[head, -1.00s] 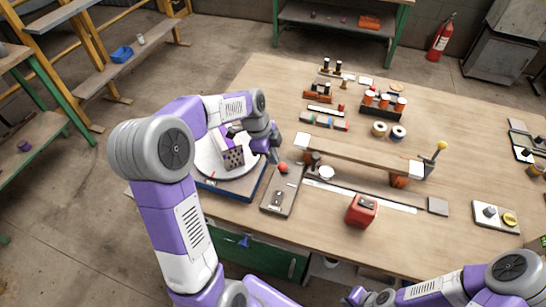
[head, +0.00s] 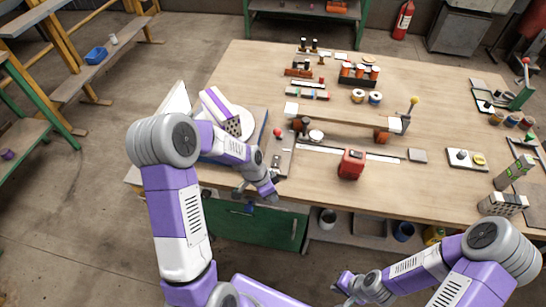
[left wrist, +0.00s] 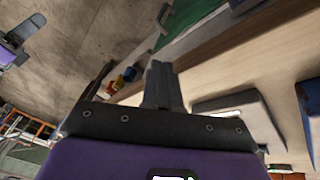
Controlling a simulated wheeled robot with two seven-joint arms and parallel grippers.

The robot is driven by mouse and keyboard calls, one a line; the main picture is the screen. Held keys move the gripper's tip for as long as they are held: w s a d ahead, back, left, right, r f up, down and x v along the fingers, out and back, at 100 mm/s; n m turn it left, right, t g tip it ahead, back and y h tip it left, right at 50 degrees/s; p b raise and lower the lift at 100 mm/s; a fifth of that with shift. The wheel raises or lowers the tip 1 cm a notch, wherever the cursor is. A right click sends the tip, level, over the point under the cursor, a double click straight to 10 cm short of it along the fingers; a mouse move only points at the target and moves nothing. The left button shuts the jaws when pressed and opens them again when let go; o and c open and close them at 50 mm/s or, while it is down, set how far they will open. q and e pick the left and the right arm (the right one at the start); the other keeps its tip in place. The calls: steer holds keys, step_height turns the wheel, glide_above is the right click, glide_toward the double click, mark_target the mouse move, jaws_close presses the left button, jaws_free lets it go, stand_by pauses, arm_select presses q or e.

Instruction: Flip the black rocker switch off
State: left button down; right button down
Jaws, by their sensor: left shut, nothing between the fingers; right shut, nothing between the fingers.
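A small grey panel (head: 283,150) lies near the front left edge of the workbench, with a small dark fitting on it that may be the black rocker switch; its position is too small to read. My left gripper (head: 271,196) is shut and empty at the bench's front edge, just in front of the panel and apart from it. Its closed fingers (left wrist: 160,85) also show in the left wrist view, pointing along the bench edge, with a grey block (left wrist: 240,115) to their right. My right gripper (head: 339,284) is shut and empty, low in front of the bench.
A blue-based machine with a pale disc (head: 255,117) stands left of the panel. A red box (head: 351,164) stands to its right, and a long raised board (head: 340,116) lies behind.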

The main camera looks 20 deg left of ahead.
arm_select(q)
steer(key=s+d+f+n, duration=1)
steer(key=s+f, duration=0.3)
steer(key=s, duration=0.2)
steer(key=shift+s+d+n+g, duration=0.3)
steer(key=shift+s+d+n, duration=0.05)
steer(key=shift+n, duration=0.25)
